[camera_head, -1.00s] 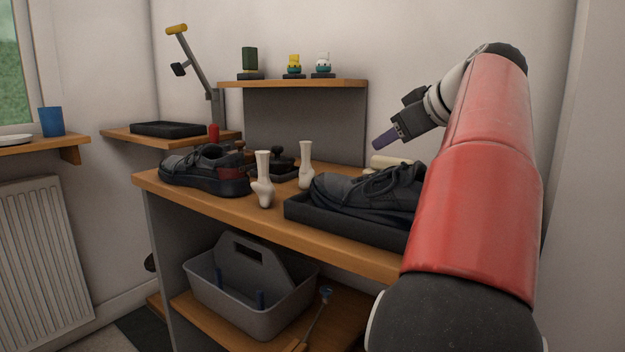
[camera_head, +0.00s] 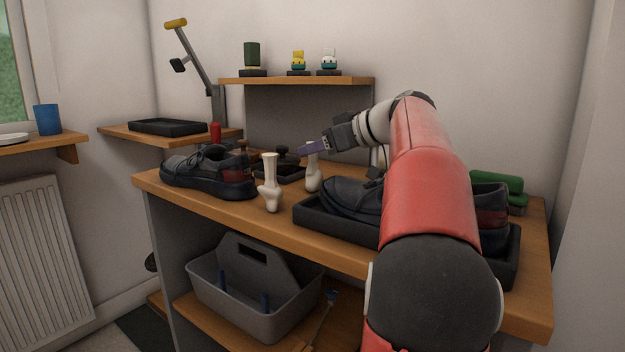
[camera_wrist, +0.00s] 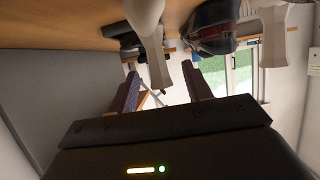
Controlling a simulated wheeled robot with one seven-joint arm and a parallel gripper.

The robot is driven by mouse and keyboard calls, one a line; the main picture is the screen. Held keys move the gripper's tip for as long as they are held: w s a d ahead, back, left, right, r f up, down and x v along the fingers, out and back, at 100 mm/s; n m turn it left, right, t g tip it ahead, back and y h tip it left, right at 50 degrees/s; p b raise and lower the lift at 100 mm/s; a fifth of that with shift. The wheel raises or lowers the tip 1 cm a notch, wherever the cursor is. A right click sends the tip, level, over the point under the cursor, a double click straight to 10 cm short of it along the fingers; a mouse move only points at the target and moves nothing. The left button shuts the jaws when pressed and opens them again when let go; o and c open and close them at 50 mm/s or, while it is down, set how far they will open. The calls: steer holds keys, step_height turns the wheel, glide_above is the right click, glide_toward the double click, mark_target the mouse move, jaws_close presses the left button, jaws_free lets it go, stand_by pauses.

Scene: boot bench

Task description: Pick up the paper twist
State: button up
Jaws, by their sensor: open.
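My gripper (camera_head: 312,148) is at the rear of the bench in the head view, pointing left, beside the top of the rear white foot form (camera_head: 313,178). In the wrist view, my gripper (camera_wrist: 163,88) has its two purple fingers spread apart. Nothing is seen held between them.
A dark shoe (camera_head: 208,175) is at left, another (camera_head: 350,198) lies in a black tray (camera_head: 330,224). Green rolled items (camera_head: 497,184) are at right. A shelf (camera_head: 300,81) with figures is above.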

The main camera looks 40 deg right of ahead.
steer(key=shift+x, duration=0.9)
steer(key=shift+c, duration=0.2)
jaws_close()
